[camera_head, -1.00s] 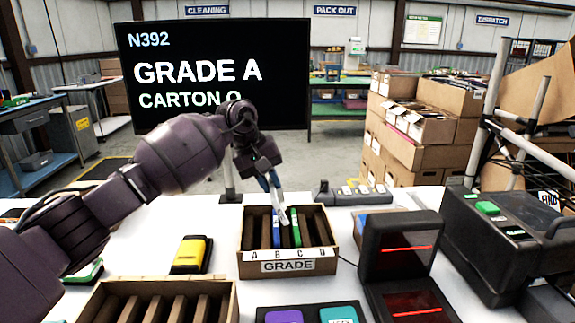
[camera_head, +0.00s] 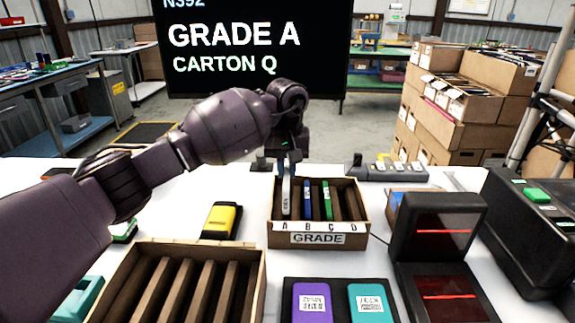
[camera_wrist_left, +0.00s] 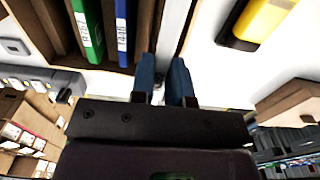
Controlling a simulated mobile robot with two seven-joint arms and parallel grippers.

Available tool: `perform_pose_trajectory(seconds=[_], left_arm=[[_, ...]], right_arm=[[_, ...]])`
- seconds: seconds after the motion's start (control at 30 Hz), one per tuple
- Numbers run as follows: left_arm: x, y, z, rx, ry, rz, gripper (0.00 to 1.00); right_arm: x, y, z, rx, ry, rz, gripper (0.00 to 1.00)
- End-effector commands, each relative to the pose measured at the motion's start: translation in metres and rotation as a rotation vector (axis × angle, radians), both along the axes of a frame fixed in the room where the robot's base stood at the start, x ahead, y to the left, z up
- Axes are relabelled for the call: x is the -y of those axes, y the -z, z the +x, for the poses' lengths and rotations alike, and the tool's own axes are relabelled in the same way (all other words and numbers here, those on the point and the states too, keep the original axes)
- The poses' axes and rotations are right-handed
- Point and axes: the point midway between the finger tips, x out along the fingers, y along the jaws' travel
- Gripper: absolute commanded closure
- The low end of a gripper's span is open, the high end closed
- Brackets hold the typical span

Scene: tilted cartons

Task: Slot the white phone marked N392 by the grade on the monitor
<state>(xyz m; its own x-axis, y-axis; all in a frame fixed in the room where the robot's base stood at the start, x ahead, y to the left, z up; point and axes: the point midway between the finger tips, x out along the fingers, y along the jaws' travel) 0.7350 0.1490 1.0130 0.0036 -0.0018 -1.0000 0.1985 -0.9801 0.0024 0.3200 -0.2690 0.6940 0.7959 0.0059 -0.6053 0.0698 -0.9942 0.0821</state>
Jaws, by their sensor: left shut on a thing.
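The monitor (camera_head: 250,50) reads N392, its top cut off, GRADE A and CARTON Q. The GRADE carton (camera_head: 318,239) has slots labelled A to D. A blue phone (camera_head: 307,200) stands in slot B and a green phone (camera_head: 326,200) in slot C. My left gripper (camera_head: 287,163) is shut on the white phone (camera_head: 286,192), which hangs nearly upright at slot A, its lower end seemingly inside the carton. My right gripper is not in view.
An empty slotted carton (camera_head: 255,285) stands at the front. A yellow phone (camera_head: 222,220) lies left of the GRADE carton. Purple (camera_head: 313,303) and teal (camera_head: 371,303) phones lie in front on a dark tray. A dark scanner (camera_head: 437,230) with red lines stands right.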

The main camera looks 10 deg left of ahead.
Motion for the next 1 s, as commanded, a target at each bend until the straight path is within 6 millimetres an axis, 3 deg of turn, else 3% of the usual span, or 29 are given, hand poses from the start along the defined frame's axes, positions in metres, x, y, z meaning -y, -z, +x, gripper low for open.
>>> perform_pose_trajectory(seconds=[1.0], left_arm=[[0.0, 0.058, 0.0, -0.001, 0.0, 0.0, 1.0]], right_arm=[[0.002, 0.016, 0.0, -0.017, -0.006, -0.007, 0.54]])
